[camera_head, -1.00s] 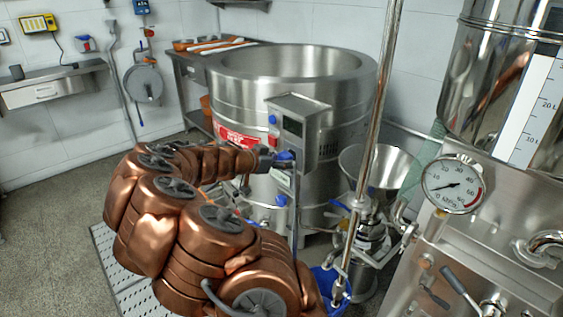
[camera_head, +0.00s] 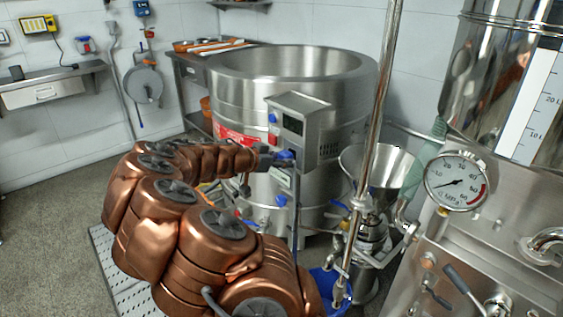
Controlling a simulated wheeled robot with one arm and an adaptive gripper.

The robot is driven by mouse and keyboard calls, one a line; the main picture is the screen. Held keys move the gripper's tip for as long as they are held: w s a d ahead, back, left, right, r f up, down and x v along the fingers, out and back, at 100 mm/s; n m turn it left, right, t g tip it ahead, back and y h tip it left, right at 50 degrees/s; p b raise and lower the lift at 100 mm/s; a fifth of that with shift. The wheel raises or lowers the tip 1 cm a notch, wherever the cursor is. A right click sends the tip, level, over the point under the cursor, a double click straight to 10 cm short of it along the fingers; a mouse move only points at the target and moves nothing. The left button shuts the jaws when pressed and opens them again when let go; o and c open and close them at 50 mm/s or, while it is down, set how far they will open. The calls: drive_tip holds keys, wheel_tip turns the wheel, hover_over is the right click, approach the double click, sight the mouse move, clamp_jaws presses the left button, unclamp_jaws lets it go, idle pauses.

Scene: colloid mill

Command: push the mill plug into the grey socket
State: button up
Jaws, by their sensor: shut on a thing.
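My gripper (camera_head: 272,155) is at the end of my copper-coloured arm, in front of the grey control box on the large steel kettle. It is shut on the blue mill plug (camera_head: 286,155), which is at the lower left of the box. A dark cable (camera_head: 296,215) hangs down from the plug. The control box (camera_head: 304,118) has a blue fitting (camera_head: 273,118) and a red one on its left side. I cannot make out the grey socket, or whether the plug touches the box. The mill (camera_head: 372,228), with its steel funnel, stands right of the kettle.
The large steel kettle (camera_head: 345,90) stands behind my gripper. A vertical steel pipe (camera_head: 376,110) rises in front of the mill. A steel machine with a round gauge (camera_head: 456,182) fills the right. A blue bucket (camera_head: 322,283) is on the floor. Floor at left is open.

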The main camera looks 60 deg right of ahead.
drive_tip(key=shift+s+d+b, duration=0.15)
drive_tip(key=shift+d+b, duration=0.2)
drive_tip(key=shift+d, duration=0.2)
idle(0.4)
drive_tip(key=o, duration=1.1)
drive_tip(key=shift+o, duration=0.2)
drive_tip(key=v, duration=1.2)
